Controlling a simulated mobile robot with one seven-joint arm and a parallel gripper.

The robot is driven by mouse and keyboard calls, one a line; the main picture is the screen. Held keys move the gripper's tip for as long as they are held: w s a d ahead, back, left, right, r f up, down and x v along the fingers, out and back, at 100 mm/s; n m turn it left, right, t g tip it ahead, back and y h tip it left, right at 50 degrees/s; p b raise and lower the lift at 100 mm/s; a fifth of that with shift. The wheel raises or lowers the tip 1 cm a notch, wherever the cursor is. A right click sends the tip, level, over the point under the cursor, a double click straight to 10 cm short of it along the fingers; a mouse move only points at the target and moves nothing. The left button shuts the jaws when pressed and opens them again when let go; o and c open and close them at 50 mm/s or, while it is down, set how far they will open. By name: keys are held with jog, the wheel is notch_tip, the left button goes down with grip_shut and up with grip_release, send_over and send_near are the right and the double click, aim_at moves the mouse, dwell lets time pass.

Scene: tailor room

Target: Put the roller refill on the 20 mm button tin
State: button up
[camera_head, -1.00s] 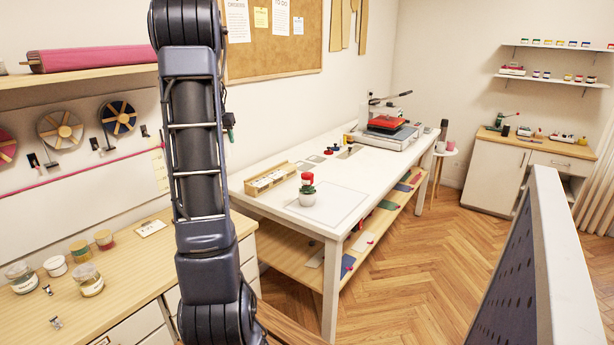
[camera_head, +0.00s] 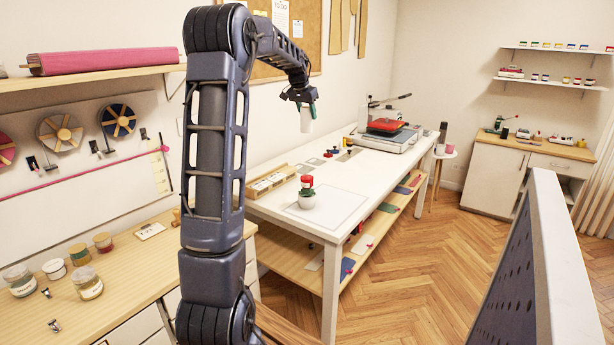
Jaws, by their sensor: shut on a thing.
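My gripper (camera_head: 304,104) is raised above the back part of the white table and is shut on a pale, roughly cylindrical thing (camera_head: 306,121), which hangs upright below it and looks like the roller refill. A small green part shows beside it. It is well above the tabletop, touching nothing there. I cannot tell which thing is the 20 mm button tin, as labels are too small to read. Jars and small tubs stand on the wooden counter at left, among them a white tub (camera_head: 54,268) and a labelled jar (camera_head: 87,284).
A grey perforated panel (camera_head: 510,270) stands at right. Wooden floor (camera_head: 420,260) lies clear between.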

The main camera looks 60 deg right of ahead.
notch_tip(320, 180, down, 20)
jog(key=shift+s+r, duration=0.1)
dwell(0.5)
jog(key=o, duration=0.9)
jog(key=shift+o, duration=0.3)
jog(key=v, duration=1.2)
